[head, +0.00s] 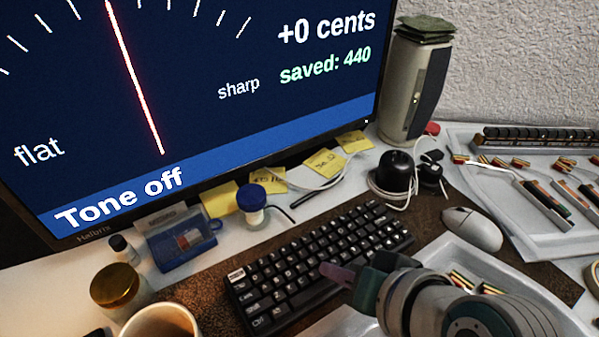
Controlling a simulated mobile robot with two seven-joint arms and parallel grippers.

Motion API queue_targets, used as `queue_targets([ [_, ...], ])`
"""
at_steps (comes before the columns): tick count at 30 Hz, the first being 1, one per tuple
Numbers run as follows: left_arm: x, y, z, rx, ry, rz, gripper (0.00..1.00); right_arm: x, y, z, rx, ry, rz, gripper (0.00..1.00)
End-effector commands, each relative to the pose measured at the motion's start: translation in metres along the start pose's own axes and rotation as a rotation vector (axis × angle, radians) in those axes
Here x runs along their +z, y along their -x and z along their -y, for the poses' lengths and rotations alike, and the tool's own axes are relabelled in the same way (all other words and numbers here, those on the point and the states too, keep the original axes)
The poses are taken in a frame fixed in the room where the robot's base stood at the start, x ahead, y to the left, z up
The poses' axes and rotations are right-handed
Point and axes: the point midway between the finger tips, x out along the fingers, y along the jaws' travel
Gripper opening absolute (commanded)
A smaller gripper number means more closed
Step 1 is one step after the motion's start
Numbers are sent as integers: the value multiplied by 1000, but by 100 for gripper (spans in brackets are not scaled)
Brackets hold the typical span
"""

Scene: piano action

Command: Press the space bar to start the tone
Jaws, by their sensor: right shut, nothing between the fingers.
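The black keyboard (285,263) lies on a brown mat below the monitor, tilted in the picture, its near edge facing me. My right gripper (328,270) comes in from the lower right, shut and empty. Its purplish fingertips appear over the middle of the keyboard's near rows; I cannot tell whether they touch a key. The space bar is not clearly made out; the gripper covers part of the near row. The monitor (200,60) reads "Tone off", "+0 cents" and "saved: 440", with its red needle between flat and sharp. My left gripper is not in view.
A grey mouse (473,229) and a black round object with a white cable (396,172) stand right of the keyboard. A blue-lidded jar (252,203), a blue case (184,240), a gold-lidded jar (117,287) and a cup (160,322) stand left. A tray (449,250) lies near the gripper.

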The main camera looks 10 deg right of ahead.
Motion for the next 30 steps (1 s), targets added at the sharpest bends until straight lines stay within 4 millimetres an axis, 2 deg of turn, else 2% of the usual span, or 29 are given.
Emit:
queue_targets([
  [30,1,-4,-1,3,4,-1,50,4,-6,-4,0,0,0,0],
])
